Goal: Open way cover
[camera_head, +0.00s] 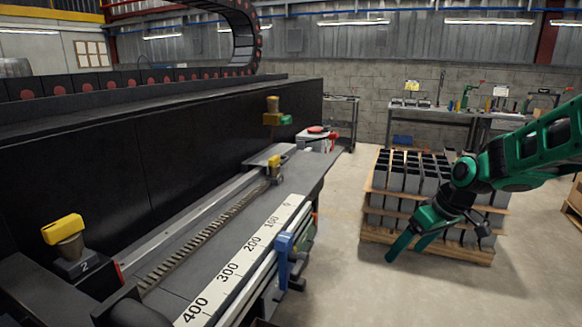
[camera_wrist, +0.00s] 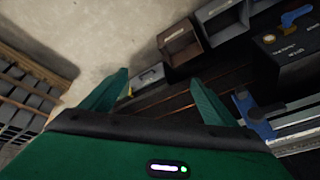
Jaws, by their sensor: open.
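A long machine bed (camera_head: 190,250) runs along the left of the head view. A narrow ribbed brown strip (camera_head: 205,235), which looks like the way cover, lies along it beside a pale rail. A small yellow-topped block (camera_head: 274,166) stands at the strip's far end. A yellow knob (camera_head: 63,230) sits on a dark block marked 2 at the near left. My gripper (camera_head: 406,250) is to the right of the bed, apart from it, with its green fingers spread and pointing down. In the wrist view, nothing is between the fingers of my gripper (camera_wrist: 158,84).
A numbered scale (camera_head: 245,255) and a blue bracket (camera_head: 288,258) line the bed's right side. A pallet of grey blocks (camera_head: 415,185) stands behind my gripper. The floor (camera_head: 340,270) between bed and pallet is clear. A drag chain (camera_head: 244,35) curves above the bed.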

